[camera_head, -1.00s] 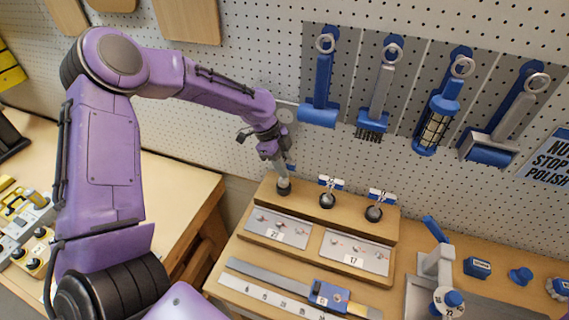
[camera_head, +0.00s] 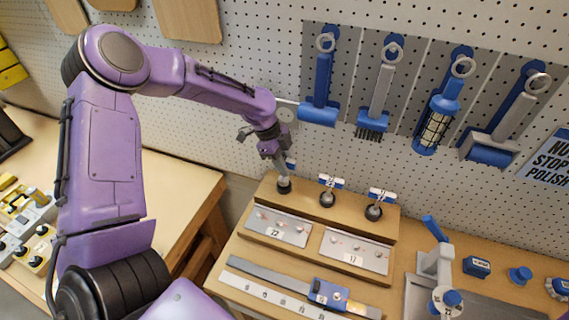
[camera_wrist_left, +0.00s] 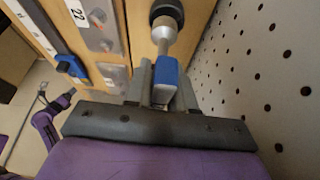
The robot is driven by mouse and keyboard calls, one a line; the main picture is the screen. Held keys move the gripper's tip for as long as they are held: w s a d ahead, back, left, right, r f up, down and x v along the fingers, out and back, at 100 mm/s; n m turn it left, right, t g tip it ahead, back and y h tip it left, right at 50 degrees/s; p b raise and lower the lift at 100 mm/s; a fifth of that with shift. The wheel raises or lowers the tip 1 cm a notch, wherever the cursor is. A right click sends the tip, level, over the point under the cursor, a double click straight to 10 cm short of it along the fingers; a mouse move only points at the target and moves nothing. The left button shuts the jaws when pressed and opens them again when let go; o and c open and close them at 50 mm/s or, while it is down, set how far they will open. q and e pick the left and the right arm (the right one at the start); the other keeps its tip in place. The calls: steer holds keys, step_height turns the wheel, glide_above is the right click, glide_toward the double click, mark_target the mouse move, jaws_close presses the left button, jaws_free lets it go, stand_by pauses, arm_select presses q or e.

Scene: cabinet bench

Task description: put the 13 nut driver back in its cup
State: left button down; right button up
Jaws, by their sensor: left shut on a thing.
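My left gripper (camera_head: 279,166) is above the left end of the raised wooden rack (camera_head: 303,199). It is shut on the blue part of a nut driver, whose grey shaft (camera_head: 283,178) points down. In the left wrist view, the blue part (camera_wrist_left: 166,73) sits between the fingers and the shaft (camera_wrist_left: 165,36) runs to a dark round cup (camera_wrist_left: 166,10). The lower end meets the leftmost cup (camera_head: 283,188); I cannot tell how deep it sits. Its size mark is not readable.
A grey clamp-like fixture (camera_head: 437,267) stands at the right.

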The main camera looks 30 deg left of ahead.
arm_select(q)
steer(key=shift+w, duration=0.1)
steer(key=shift+f+b, duration=0.75)
steer(key=shift+f, duration=0.65)
stand_by(0.4)
steer(key=c, duration=0.9)
jaws_free()
steer(key=b+v, duration=0.2)
steer(key=v, duration=0.8)
steer(key=shift+r, duration=0.3)
